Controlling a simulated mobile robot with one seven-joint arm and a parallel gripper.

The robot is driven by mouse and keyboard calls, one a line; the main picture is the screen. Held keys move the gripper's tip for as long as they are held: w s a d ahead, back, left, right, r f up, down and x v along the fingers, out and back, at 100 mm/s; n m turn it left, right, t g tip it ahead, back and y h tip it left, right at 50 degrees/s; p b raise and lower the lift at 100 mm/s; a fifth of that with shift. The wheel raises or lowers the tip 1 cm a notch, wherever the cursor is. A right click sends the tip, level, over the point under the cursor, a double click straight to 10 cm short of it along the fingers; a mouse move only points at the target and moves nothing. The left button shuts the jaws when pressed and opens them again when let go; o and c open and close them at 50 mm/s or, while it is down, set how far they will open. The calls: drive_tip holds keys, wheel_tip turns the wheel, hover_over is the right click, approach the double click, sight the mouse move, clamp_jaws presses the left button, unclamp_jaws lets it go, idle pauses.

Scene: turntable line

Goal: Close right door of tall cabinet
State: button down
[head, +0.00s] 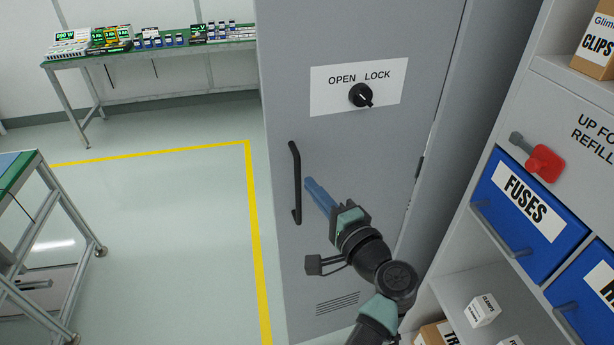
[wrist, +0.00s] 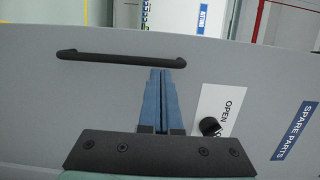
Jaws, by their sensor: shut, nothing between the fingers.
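The grey right door (head: 345,150) of the tall cabinet fills the middle of the head view, its outer face towards me. A hinge shows by its right edge; floor shows past its left edge, so it appears swung open. It carries a black bar handle (head: 296,183), a black knob (head: 361,95) and an OPEN LOCK label (head: 325,95). My gripper (head: 310,184) is shut and empty, its blue fingers just right of the handle. Contact cannot be told.
At right stands a shelf unit (head: 545,105) with a blue FUSES bin (head: 520,215) and a red-handled lever (head: 545,163). A green-topped bench (head: 160,52) stands at the back left and another table (head: 20,175) at the left. Floor with a yellow line (head: 250,200) is clear between.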

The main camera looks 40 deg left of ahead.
sight(300, 173)
drive_tip(key=shift+x, duration=1.4)
drive_tip(key=shift+a, duration=0.1)
